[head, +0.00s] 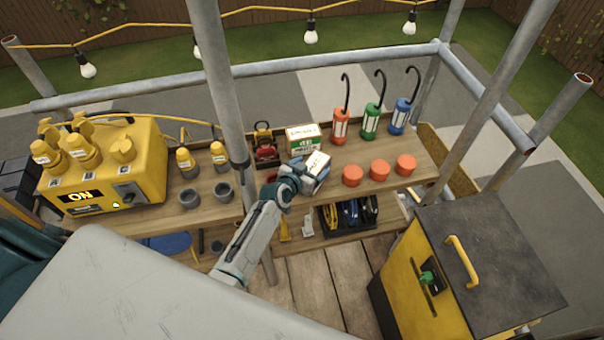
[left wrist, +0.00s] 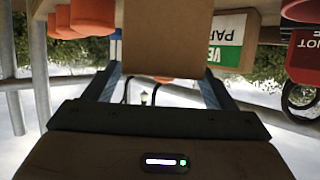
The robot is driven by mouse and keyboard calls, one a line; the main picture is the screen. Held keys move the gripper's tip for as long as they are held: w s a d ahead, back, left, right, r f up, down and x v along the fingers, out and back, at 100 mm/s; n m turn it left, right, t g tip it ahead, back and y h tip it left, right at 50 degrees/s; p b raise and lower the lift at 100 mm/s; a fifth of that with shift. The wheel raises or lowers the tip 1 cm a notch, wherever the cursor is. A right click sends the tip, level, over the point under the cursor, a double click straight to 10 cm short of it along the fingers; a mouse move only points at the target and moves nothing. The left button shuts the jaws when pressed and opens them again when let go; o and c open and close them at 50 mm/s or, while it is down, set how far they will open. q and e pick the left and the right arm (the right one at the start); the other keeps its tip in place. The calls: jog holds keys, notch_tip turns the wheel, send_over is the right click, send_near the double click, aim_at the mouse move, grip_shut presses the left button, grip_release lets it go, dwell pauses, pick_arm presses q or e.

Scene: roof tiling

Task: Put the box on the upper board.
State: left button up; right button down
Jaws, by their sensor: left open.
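The box (head: 317,163), with a white labelled top, is at the upper board (head: 335,182), near the board's front edge. My left gripper (head: 308,176) is at the box from the front, with its jaws open. In the left wrist view, which is upside down, the plain brown side of the box (left wrist: 167,38) shows between the two fingers (left wrist: 158,88). The underside of the box is hidden, so I cannot tell whether it rests fully on the board. My right gripper is not in view.
A green-and-white box (head: 303,138) stands just behind; it also shows in the left wrist view (left wrist: 232,42). Orange cups (head: 379,170) stand right of the box, with hooked lamps (head: 371,121) behind. A grey pole (head: 228,100) rises to the left. A lower tray (head: 348,214) holds tools.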

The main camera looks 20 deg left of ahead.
pick_arm(q)
jog(key=b+v, duration=0.2)
jog(key=v, duration=0.9)
jog(key=shift+s+r, duration=0.2)
jog(key=shift+s, duration=0.15)
